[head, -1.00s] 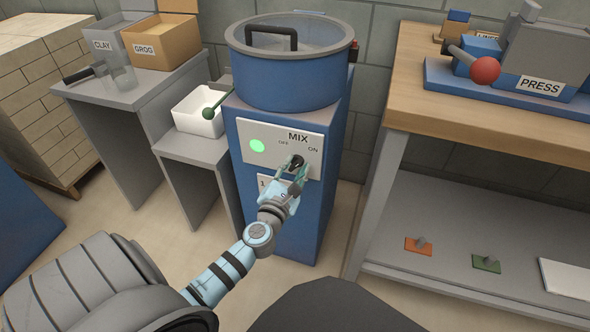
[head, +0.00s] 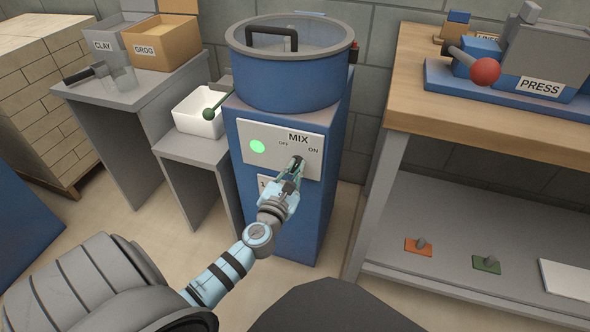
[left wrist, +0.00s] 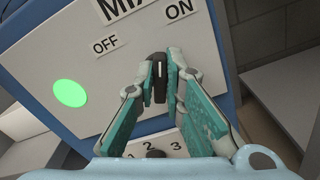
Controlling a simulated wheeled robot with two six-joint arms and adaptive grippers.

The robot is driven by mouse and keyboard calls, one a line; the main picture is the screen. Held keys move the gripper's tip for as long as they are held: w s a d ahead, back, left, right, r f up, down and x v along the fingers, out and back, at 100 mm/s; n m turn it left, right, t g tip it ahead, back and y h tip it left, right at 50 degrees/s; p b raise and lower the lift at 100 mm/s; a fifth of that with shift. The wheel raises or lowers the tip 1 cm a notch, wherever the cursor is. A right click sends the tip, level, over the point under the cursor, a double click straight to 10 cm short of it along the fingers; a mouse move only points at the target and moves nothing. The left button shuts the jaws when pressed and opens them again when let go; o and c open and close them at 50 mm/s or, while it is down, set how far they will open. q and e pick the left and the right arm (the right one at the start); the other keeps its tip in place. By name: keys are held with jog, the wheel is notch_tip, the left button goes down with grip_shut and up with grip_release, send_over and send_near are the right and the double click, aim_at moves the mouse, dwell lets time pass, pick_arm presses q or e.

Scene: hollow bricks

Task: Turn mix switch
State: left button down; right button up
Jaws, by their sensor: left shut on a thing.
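The mix switch (head: 298,161) is a small dark knob on the white MIX panel (head: 278,134) of the blue mixer. In the left wrist view the knob (left wrist: 160,78) carries a pale line that points up, between the OFF and ON labels and nearer to ON. My left gripper (head: 296,169) is shut on the knob. Its teal fingers (left wrist: 161,80) press it from both sides and hide part of it. A green light (head: 257,146) glows on the panel's left. My right gripper is not in view.
The mixer drum (head: 290,75) is above the panel. A numbered 1-2-3 dial (left wrist: 155,154) is below the switch, partly hidden by my gripper. A wooden bench (head: 440,110) with a press stands at right. A white bin (head: 200,112) stands on a low table at left.

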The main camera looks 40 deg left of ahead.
pick_arm(q)
jog(key=n, duration=0.2)
jog(key=shift+a+n, duration=0.1)
jog(key=shift+n, duration=0.3)
jog(key=n, duration=0.4)
jog(key=shift+s+a+b, duration=0.1)
jog(key=shift+b, duration=0.3)
jog(key=shift+n, duration=0.7)
jog(key=shift+a+n+b, duration=0.1)
jog(key=shift+n+b, duration=0.35)
jog(key=shift+n, duration=1.35)
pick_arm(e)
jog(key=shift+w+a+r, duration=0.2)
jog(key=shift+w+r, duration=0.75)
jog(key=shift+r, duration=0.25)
pick_arm(q)
jog(key=c, duration=1.7)
grip_release()
